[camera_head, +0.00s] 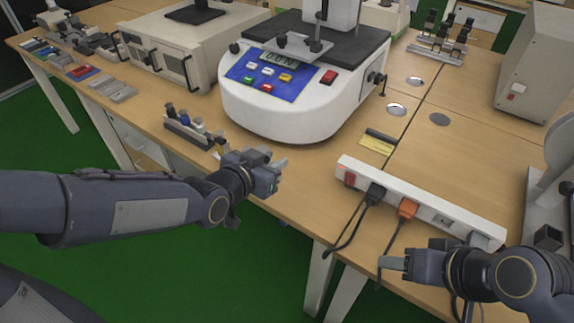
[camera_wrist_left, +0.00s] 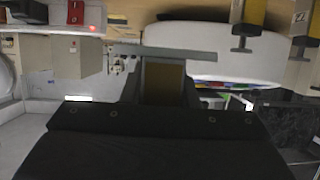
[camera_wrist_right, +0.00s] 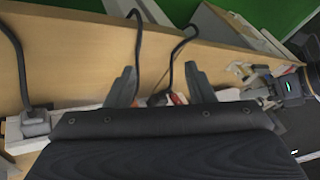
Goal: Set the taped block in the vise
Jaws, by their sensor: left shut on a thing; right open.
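My left gripper (camera_head: 272,172) is shut on a small block, at the table's front edge before the white tester.
A white power strip (camera_head: 420,205) with black and orange plugs lies at the right; its cables hang over the table edge. A yellow-and-black item (camera_head: 378,142) lies on the table.

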